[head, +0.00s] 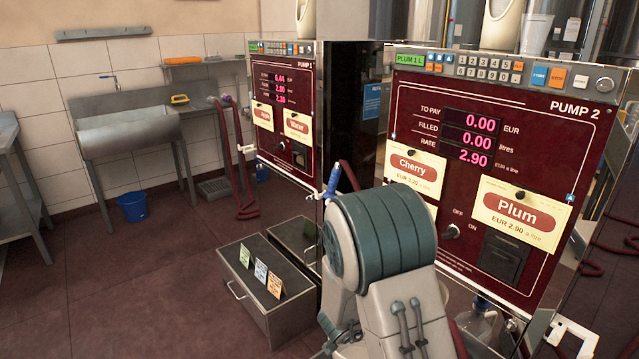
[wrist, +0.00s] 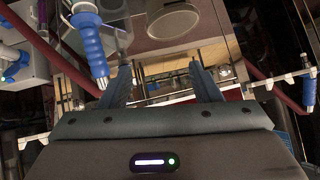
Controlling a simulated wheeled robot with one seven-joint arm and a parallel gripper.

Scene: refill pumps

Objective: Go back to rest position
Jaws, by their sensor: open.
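My gripper (wrist: 160,68) shows in the wrist view with its two fingers apart and nothing between them. In the head view my arm's large grey-green joint stands in front of Pump 2 (head: 400,118), and my gripper is hidden. A blue-handled nozzle (wrist: 92,50) hangs close to the left finger in the wrist view, apart from the grip. A second blue handle (wrist: 308,88) is at the right edge. In the head view a blue nozzle (head: 332,182) stands between the two pumps. Pump 2's display reads 0.00 to pay and 0.00 litres.
Pump 1 (head: 262,125) stands to the left, its display lit. A metal drawer unit (head: 262,300) with small cards on top sits low before the pumps. A sink (head: 125,130) and a blue bucket (head: 132,207) are at the back left. The floor at left is clear.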

